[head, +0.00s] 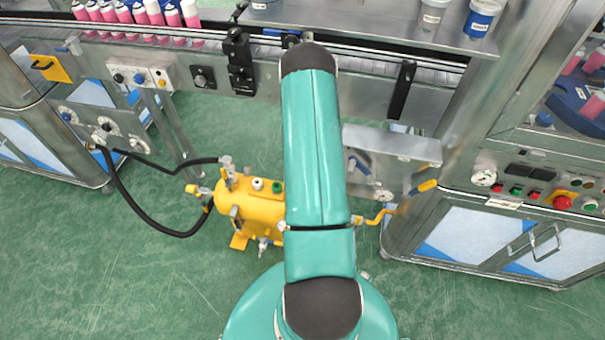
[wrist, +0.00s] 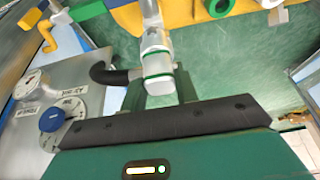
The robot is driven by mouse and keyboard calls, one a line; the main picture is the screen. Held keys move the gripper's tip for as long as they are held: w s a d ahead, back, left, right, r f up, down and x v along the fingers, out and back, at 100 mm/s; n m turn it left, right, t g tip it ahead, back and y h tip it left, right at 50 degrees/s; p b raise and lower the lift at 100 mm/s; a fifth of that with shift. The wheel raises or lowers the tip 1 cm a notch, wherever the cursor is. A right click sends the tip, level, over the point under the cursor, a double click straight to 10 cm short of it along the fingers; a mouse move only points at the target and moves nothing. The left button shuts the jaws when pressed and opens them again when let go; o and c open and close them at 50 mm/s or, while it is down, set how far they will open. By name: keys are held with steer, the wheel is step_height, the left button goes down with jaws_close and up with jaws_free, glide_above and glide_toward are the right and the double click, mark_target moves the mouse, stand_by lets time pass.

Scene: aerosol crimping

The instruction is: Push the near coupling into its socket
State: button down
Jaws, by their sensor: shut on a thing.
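In the wrist view, my gripper (wrist: 161,88) is shut on a silver-grey coupling (wrist: 158,78) with green bands. A thick black hose or elbow (wrist: 112,75) meets it from the left. The coupling's upper end lines up with a pale fitting (wrist: 150,12) by a yellow body; I cannot tell whether it is seated. In the head view, my arm hides the gripper and the held coupling. The yellow tank (head: 252,212) stands on the floor left of my arm, with several small fittings on top. I cannot identify the socket for certain.
A steel panel (wrist: 70,95) with a gauge and blue knob (wrist: 52,120) is close on the left in the wrist view. In the head view, a black hose (head: 135,205) loops from the left cabinet to the tank. The conveyor (head: 370,90) crosses behind. Green floor (head: 120,260) is open at left.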

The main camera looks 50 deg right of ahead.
steer(key=c, duration=1)
jaws_free()
steer(key=v, duration=1.3)
steer(key=shift+a+r, duration=0.2)
steer(key=shift+r, duration=0.05)
steer(key=shift+r, duration=0.1)
steer(key=w+a+r+n+t+y, duration=0.1)
steer(key=w+a+r+n+t, duration=0.3)
steer(key=a+r, duration=0.6)
steer(key=w+a+r+n+g+y, duration=0.1)
steer(key=w+a+r+n+y, duration=0.1)
steer(key=w+a+r, duration=0.75)
steer(key=s+a+r+n+y, duration=0.1)
steer(key=s+a+r+n, duration=0.1)
steer(key=s+a+r, duration=0.3)
steer(key=s+a+r+n, duration=0.2)
steer(key=s+a+r, duration=0.15)
steer(key=r, duration=0.35)
steer(key=s+a+r+n, duration=0.3)
steer(key=s+a+r, duration=0.4)
steer(key=s, duration=0.3)
steer(key=shift+s+a+t, duration=0.35)
steer(key=shift+a+t, duration=0.05)
steer(key=shift+a, duration=0.35)
